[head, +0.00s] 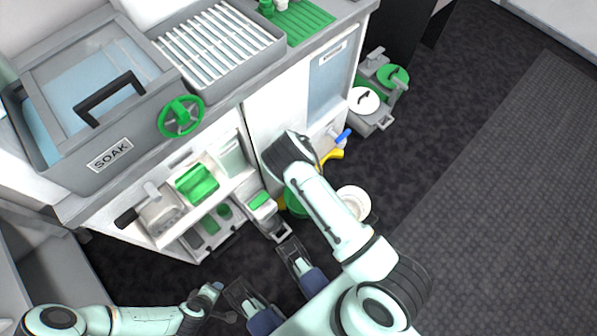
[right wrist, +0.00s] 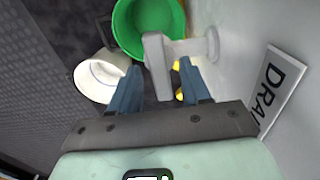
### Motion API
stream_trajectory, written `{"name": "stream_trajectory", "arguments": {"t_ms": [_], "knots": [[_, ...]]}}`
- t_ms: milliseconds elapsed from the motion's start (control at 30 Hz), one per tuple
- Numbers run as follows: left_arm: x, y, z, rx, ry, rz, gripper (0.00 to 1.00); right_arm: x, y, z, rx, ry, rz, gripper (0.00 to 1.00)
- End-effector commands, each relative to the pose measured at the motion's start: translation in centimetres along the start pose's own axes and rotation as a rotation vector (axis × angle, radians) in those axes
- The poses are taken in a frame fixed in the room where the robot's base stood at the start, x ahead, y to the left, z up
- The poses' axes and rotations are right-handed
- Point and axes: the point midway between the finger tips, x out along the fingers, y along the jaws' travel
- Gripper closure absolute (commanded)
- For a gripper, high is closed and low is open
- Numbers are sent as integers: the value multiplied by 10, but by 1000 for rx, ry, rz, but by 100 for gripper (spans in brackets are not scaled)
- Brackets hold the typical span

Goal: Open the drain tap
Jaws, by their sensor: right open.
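My right gripper (right wrist: 158,72) is open, with one blue-grey finger on each side of the handle. I cannot tell whether either finger touches it. In the head view my right wrist covers the gripper and this tap. My left gripper (head: 210,294) is low at the lower left, away from the cabinet; its jaws are too small to read.
A green bucket (right wrist: 148,24) is below the tap, with a white container (right wrist: 100,76) beside it. A blue lever (head: 342,136) and a yellow part (head: 333,154) are right of my wrist. The SOAK tank (head: 110,155) is at upper left. Floor at right is clear.

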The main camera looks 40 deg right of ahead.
Motion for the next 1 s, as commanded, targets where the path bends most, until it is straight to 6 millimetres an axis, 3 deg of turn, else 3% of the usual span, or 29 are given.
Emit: {"name": "stream_trajectory", "arguments": {"t_ms": [300, 433, 467, 1000], "knots": [[0, 0, -1, 0, 4, 0, 57, 2, 0, 0, 1, 0, 0, 53], [0, 0, -1, 0, 3, 0, 57, 2, 0, 0, 0, 0, 0, 96], [0, 0, -1, 0, 3, 0, 57, 2, 0, 0, 0, 0, 0, 100], [5, -2, -5, -1, 16, -1, 57, 2, -1, 0, -124, 0, -2, 100]]}}
